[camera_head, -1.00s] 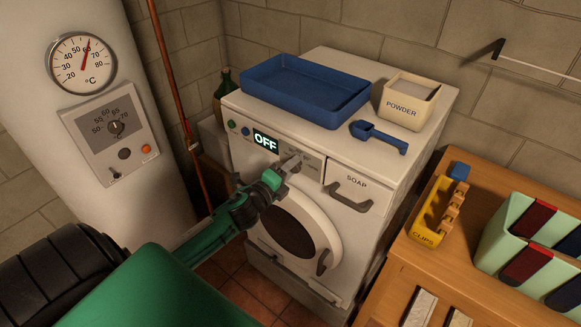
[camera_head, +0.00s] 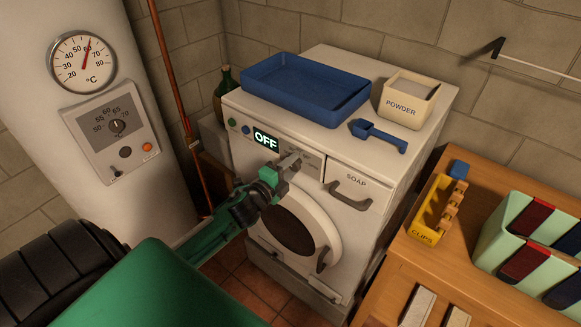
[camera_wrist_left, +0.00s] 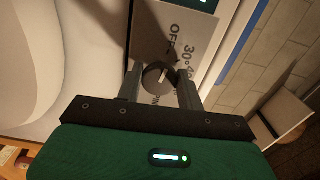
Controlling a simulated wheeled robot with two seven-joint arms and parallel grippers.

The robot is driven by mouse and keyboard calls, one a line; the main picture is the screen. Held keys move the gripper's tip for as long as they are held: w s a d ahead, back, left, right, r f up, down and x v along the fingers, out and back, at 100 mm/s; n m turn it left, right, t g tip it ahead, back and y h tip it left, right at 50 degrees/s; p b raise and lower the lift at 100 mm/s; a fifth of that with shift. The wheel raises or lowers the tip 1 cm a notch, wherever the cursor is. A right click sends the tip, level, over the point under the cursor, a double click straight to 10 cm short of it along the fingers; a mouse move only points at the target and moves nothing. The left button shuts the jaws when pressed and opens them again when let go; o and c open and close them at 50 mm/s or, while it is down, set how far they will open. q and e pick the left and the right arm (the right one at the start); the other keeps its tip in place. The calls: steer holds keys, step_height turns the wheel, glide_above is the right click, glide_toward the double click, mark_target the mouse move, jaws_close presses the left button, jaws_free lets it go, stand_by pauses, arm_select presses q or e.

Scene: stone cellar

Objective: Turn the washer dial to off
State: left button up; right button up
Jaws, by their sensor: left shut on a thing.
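The white washer (camera_head: 345,150) stands against the stone wall. Its lit display (camera_head: 266,140) reads OFF. My left gripper (camera_head: 289,162) is at the front panel, just below and right of the display, and covers the dial in the head view. In the left wrist view the round grey dial (camera_wrist_left: 157,75) sits between the two fingers of my left gripper (camera_wrist_left: 160,82), which is shut on it. The printed OFF and 30 marks show beside the dial. I cannot clearly tell which mark its pointer faces. My right gripper is not in view.
A blue tray (camera_head: 290,92), a blue scoop (camera_head: 378,135) and a powder box (camera_head: 408,98) stand on the washer. The soap drawer handle (camera_head: 350,197) juts out right of the dial. A wooden bench (camera_head: 400,275) is at the right, a boiler (camera_head: 75,170) at the left.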

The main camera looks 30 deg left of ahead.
arm_select(q)
steer(key=o, duration=1)
steer(key=shift+s, duration=0.1)
steer(key=shift+s+f, duration=0.1)
steer(key=shift+s, duration=0.1)
steer(key=shift+s+a+b, duration=0.2)
steer(key=shift+s+b, duration=0.45)
steer(key=shift+s, duration=1.55)
steer(key=shift+s+a+b, duration=0.15)
steer(key=shift+s+b, duration=0.55)
steer(key=shift+s, duration=1.5)
steer(key=shift+s+a+b, duration=0.2)
steer(key=shift+s+b, duration=0.45)
steer(key=shift+s, duration=1.55)
